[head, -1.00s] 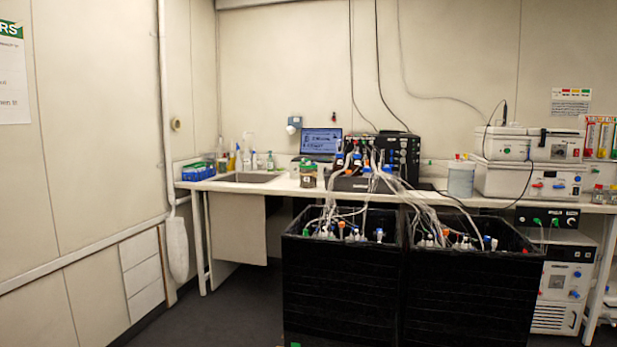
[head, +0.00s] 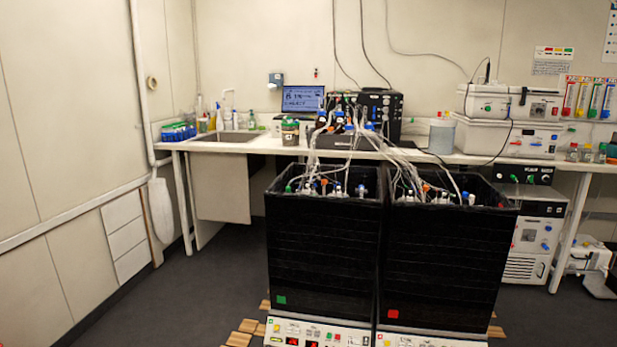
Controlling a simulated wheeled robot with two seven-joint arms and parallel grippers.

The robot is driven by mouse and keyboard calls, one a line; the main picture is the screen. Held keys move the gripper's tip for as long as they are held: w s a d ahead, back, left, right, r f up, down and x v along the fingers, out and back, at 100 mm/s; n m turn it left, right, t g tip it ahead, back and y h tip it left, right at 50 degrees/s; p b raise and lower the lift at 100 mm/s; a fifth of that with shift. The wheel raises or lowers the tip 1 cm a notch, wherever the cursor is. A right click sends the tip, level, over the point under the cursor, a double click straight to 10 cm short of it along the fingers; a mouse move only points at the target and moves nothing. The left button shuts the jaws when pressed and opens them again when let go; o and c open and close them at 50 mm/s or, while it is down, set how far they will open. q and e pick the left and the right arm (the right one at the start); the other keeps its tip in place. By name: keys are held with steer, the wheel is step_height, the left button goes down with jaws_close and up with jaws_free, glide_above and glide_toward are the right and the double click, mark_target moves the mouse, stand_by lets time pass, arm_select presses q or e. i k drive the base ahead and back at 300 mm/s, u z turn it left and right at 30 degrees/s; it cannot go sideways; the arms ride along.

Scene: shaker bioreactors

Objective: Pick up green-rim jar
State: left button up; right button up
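A jar with a green rim and dark contents (head: 290,132) stands upright on the white bench (head: 240,147), between the sink and the black device. It is small in the head view, and a second pale jar or canister stands close beside it, partly overlapping. Neither of my grippers is in the head view.
Two tall black tubs (head: 320,240) (head: 440,265) with tubes and cables stand in front of the bench. A sink (head: 225,136) and bottles lie left of the jar; a laptop (head: 302,99) is behind it. Dark floor (head: 200,285) is free at the left.

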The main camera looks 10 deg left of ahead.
mark_target(291, 130)
steer(key=u, duration=0.9)
steer(key=i, duration=2.15)
steer(key=u, duration=0.35)
steer(key=i, duration=3.05)
steer(key=z, duration=1.1)
